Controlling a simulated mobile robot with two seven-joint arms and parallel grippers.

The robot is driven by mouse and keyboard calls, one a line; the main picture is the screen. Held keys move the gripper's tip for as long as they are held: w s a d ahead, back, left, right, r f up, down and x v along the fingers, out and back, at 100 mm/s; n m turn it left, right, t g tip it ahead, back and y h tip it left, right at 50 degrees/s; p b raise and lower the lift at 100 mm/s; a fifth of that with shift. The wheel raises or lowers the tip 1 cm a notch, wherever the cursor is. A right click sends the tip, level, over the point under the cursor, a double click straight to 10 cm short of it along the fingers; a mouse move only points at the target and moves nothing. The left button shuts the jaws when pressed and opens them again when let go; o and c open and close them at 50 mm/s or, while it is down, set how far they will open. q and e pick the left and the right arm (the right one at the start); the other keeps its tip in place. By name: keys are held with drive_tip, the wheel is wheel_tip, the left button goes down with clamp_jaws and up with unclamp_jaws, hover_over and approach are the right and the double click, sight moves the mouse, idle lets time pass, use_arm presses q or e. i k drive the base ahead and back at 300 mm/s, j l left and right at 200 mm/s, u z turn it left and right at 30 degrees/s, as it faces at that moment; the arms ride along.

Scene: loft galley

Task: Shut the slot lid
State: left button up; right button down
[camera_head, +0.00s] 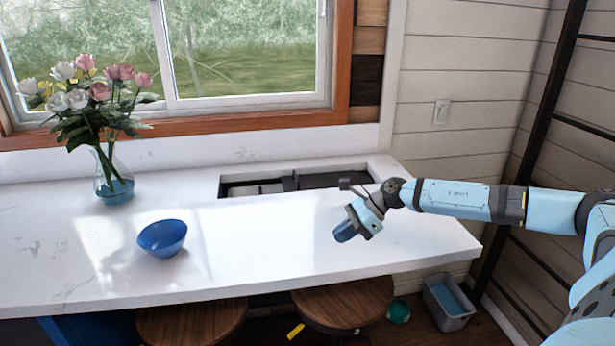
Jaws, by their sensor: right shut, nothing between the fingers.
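The slot (289,184) is a long dark-edged recess near the back of the white counter, below the window. Its left part shows grey and white pieces inside, and its right part is dark. I cannot make out which part of it is the lid. My right gripper (346,231) is in front of the slot's right end, over the counter, pointing down to the left. It is shut and empty, apart from the slot. My right wrist hides a little of the counter by the slot's right end. My left gripper is out of view.
A blue bowl (162,238) sits on the counter to the left. A glass vase (113,174) of flowers stands at the back left. Two round wooden stools (343,300) are under the front edge. The counter between bowl and gripper is clear.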

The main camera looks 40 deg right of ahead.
sight(295, 183)
drive_tip(key=i+l, duration=0.3)
drive_tip(key=l, duration=0.15)
drive_tip(key=i+l, duration=0.65)
drive_tip(key=l, duration=0.25)
